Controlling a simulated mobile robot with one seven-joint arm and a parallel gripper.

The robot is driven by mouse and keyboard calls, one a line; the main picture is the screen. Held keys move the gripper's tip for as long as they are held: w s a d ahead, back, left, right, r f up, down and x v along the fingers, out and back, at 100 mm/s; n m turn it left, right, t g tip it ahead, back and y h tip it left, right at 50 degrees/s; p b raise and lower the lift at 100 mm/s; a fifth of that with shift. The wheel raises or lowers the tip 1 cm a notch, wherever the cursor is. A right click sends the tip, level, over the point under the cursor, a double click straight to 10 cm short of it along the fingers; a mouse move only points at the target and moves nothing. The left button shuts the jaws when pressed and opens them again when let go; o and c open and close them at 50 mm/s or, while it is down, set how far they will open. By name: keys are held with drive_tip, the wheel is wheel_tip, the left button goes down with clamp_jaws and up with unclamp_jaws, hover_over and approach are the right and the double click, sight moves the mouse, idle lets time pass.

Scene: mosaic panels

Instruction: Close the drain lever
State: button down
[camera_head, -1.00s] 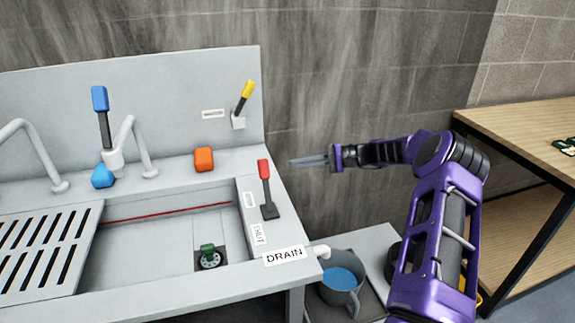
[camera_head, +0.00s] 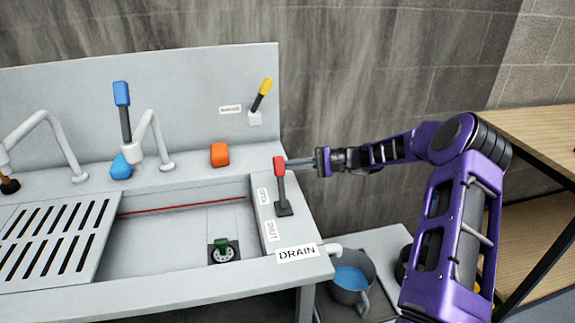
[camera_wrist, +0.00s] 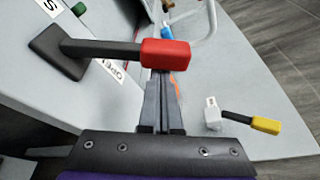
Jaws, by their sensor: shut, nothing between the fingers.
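The drain lever (camera_head: 281,188) has a dark stem, a dark base and a red handle (camera_head: 280,165). It stands on the sink's right rim beside the OPEN label (camera_head: 264,195) and the SHUT label (camera_head: 272,230), and appears to lean toward the OPEN side. My gripper (camera_head: 289,163) is shut and empty, with its fingertips at the right side of the red handle. In the wrist view, the red handle (camera_wrist: 165,54) crosses over the ends of my fingers (camera_wrist: 162,85) and hides the tips. Whether they touch I cannot tell.
The DRAIN label (camera_head: 297,253) is on the rim's front corner. The green-and-grey drain fitting (camera_head: 224,252) sits in the basin. A yellow lever (camera_head: 262,93), an orange block (camera_head: 220,155) and a blue lever (camera_head: 122,100) are behind. A jug (camera_head: 350,285) stands below right.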

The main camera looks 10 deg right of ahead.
drive_tip(key=shift+s, duration=0.15)
drive_tip(key=shift+s+r+n+b, duration=0.15)
drive_tip(key=shift+r+n+b, duration=0.05)
drive_tip(key=shift+n+b, duration=0.15)
drive_tip(key=s+r+n+t+y+b, duration=0.1)
drive_tip(key=s+n+y+b, duration=0.1)
drive_tip(key=s+n+b, duration=0.3)
drive_tip(key=s+n, duration=0.1)
drive_tip(key=s, duration=0.3)
drive_tip(key=shift+s+r, duration=0.3)
idle(0.5)
drive_tip(key=shift+f, duration=0.1)
idle(0.4)
